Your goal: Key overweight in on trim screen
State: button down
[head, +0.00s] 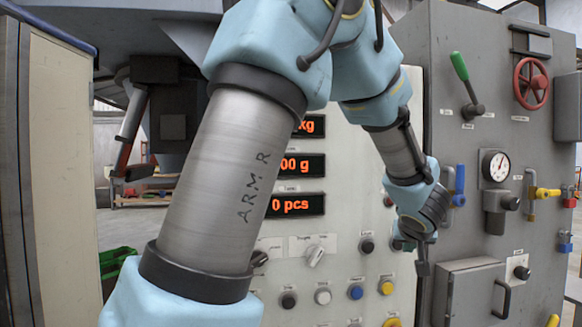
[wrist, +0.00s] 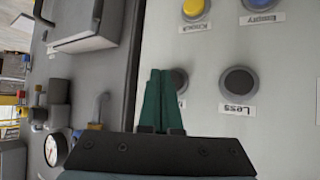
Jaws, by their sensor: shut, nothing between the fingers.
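My gripper (wrist: 158,74) is shut and empty, its green fingertips held before the pale button panel in the wrist view. A dark button (wrist: 180,78) sits partly hidden behind the fingertips; whether they touch it I cannot tell. A dark button labelled "Less" (wrist: 240,82) is to its right, and the label reads upside down. In the head view my gripper (head: 422,268) is small, at the panel's right edge. Three orange readouts show, partly covered by my arm: a kg display (head: 314,126), a g display (head: 312,166) and a pcs display (head: 295,205). No screen is readable as trim.
A yellow button (wrist: 194,8) and a blue button (wrist: 258,4) lie at the top of the wrist view. A grey cabinet (head: 440,110) stands right, with a green lever (head: 461,68), red handwheel (head: 530,84), gauge (head: 496,166) and a protruding box (head: 470,290).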

jog(key=shift+w, duration=0.2)
dwell(0.4)
jog(key=shift+w+a+p, duration=0.1)
jog(key=shift+w+p, duration=0.15)
jog(key=shift+p, duration=0.1)
jog(key=shift+w, duration=0.3)
dwell(0.5)
jog(key=shift+s+p, duration=0.45)
jog(key=shift+s, duration=0.3)
jog(key=s+d+p, duration=0.1)
jog(key=s+p, duration=0.1)
jog(key=s, duration=0.4)
jog(key=shift+d, duration=0.15)
jog(key=shift+w, duration=0.15)
